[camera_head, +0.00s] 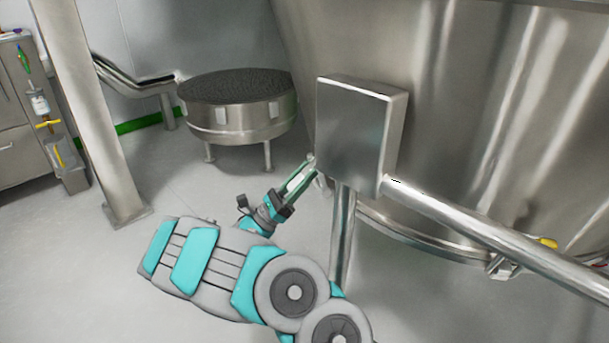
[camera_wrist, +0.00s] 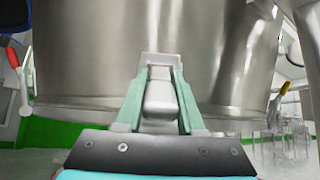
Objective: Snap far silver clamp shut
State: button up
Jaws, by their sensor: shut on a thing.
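My gripper (camera_head: 303,172) reaches toward the large steel vessel (camera_head: 470,90), just left of a steel box. In the wrist view my gripper (camera_wrist: 160,72) has its two green fingers on either side of a silver clamp handle (camera_wrist: 160,95), shut on it. The handle lies lengthwise between the fingers, in front of the vessel wall (camera_wrist: 100,45). In the head view only a small pale piece shows between the fingers. The clamp's body and latch are hidden, so I cannot tell whether it is latched.
A steel box (camera_head: 355,130) and pipe (camera_head: 480,230) stand close to my arm. A yellow-handled clamp (camera_head: 548,243) is at right; a red-handled one (camera_wrist: 14,62) shows at left in the wrist view. A round steel bin (camera_head: 235,115) stands behind. Floor at left is clear.

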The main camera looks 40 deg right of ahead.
grip_shut()
dwell(0.8)
